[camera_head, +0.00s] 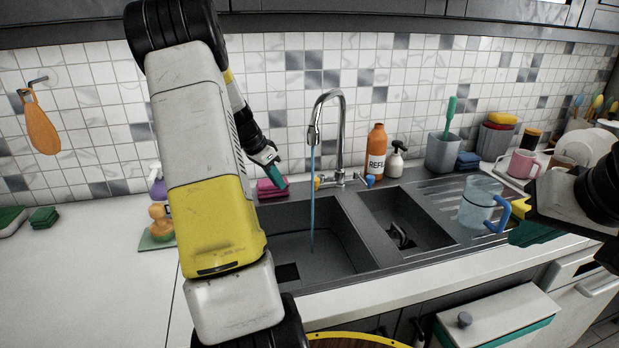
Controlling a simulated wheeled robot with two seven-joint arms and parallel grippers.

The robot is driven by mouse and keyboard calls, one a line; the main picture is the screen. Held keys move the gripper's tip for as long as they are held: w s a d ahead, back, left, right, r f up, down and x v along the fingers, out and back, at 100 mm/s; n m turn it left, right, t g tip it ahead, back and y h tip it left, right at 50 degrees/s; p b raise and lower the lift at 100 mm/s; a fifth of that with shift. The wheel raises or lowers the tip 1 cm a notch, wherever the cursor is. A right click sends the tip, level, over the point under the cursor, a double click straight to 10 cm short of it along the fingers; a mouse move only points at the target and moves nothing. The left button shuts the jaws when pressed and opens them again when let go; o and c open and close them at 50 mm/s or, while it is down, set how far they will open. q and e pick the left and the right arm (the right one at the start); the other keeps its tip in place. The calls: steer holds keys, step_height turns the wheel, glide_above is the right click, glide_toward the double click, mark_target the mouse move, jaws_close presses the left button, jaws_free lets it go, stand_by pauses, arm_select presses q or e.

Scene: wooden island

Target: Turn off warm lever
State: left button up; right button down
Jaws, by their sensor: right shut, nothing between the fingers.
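The chrome faucet (342,130) stands behind the sink, and a blue-tinted stream of water (312,200) runs from its spout. The warm lever (317,183) is the orange-tipped one at the left of the faucet base. The blue-tipped lever (370,180) is at the right. My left gripper (277,178) is left of the warm lever, in front of the pink sponges, with a visible gap to the lever. Its fingers overlap, so its opening is unclear. My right gripper (520,212) is shut and empty at the right, beside the blue handle of a clear pitcher.
The double-basin sink (290,245) is in the middle. The clear pitcher (478,203) stands on the drainboard. Pink sponges (270,189) lie left of the faucet. An orange bottle (376,150) and a white spray bottle (396,160) stand right of it. A drawer (500,320) is open below.

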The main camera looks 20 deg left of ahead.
mark_target(318, 180)
arm_select(q)
steer(key=r+n, duration=0.1)
steer(key=n, duration=0.1)
steer(key=w+a+r+n+t, duration=0.1)
steer(key=r+n, duration=0.1)
steer(key=a+r+n+h, duration=0.1)
steer(key=r+n, duration=0.1)
steer(key=shift+w+a+r+n+t, duration=0.1)
steer(key=shift+w+r+n+t, duration=0.1)
steer(key=shift+n+t, duration=0.15)
jaws_close()
steer(key=shift+n, duration=0.45)
steer(key=x, duration=0.9)
steer(key=shift+w+d+r, duration=0.1)
steer(key=shift+w+d, duration=0.1)
steer(key=shift+w, duration=0.3)
steer(key=shift+w+d, duration=0.25)
steer(key=shift+d, duration=0.7)
steer(key=shift+w+d, duration=0.3)
steer(key=shift+d, duration=0.6)
